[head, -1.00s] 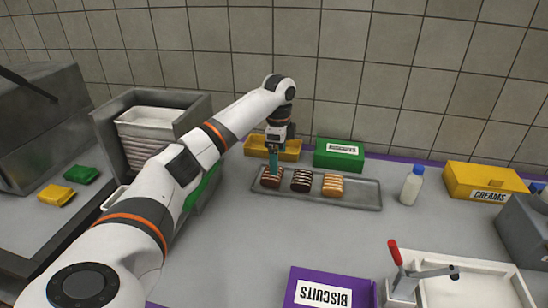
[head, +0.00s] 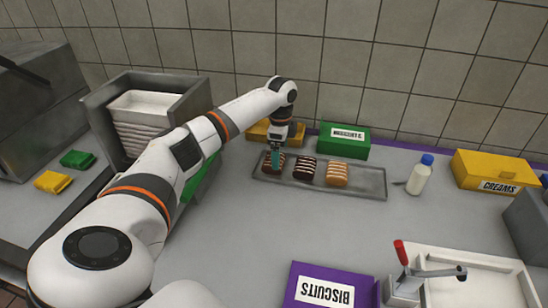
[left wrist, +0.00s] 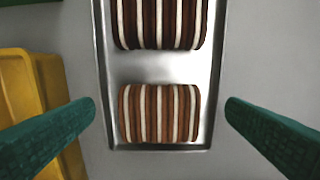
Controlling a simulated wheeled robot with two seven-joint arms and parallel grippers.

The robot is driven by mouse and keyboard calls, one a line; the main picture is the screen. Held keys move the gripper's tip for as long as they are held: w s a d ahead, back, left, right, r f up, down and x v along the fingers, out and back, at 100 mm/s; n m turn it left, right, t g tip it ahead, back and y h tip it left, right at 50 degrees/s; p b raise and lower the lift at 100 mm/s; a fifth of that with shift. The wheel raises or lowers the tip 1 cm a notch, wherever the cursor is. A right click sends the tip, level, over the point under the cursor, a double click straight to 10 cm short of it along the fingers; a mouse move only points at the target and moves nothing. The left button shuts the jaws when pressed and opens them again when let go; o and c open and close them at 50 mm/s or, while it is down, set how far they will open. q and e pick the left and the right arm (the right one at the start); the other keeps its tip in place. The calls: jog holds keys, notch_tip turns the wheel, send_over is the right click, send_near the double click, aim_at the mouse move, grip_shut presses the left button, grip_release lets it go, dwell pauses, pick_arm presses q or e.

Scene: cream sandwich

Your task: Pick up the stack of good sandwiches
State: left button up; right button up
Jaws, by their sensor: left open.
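Three sandwich stacks stand in a row on a metal tray (head: 361,192): a reddish-brown one (head: 267,164) at the left, a dark one (head: 304,167) in the middle and a light tan one (head: 337,174) at the right. My left gripper (head: 276,160) points down at the left stack and partly hides it. In the left wrist view, its green fingers (left wrist: 160,108) are open, one each side of the reddish-brown striped stack (left wrist: 160,113), with gaps on both sides. The dark stack (left wrist: 158,24) lies beyond it. My right gripper is not seen.
A green box (head: 345,147) and a yellow bin (left wrist: 25,90) are close to the tray. A white bottle (head: 419,178) and yellow creams box (head: 488,171) stand right. A purple biscuits box (head: 318,276) is in front. Counter between is clear.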

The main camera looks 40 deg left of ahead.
pick_arm(q)
notch_tip(320, 180, down, 4)
jog(key=shift+a+f, duration=0.15)
jog(key=c, duration=1.1)
jog(key=shift+o, duration=0.2)
